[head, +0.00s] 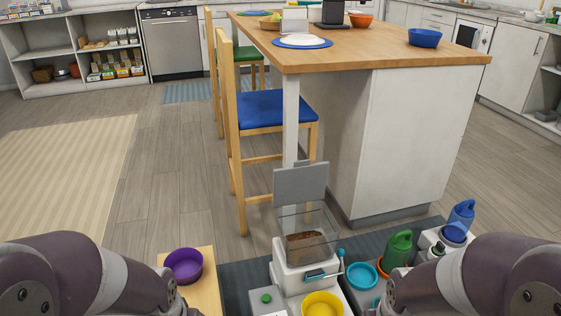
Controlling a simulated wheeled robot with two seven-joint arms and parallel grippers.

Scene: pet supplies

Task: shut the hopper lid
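The hopper (323,248) is a clear box with brown pellets in it, on top of a white feeder (290,280) at the bottom centre. Its grey lid (300,186) stands upright at the back edge of the hopper, so the top is open. My two arms come in at the lower left and lower right corners. Both grippers are outside the picture.
A yellow bowl (322,304) sits in front of the feeder. A purple bowl (183,265) is on a wooden surface to the left. A teal bowl (362,276), a green watering can (398,250) and a blue one (461,217) stand to the right. A chair (268,110) is behind.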

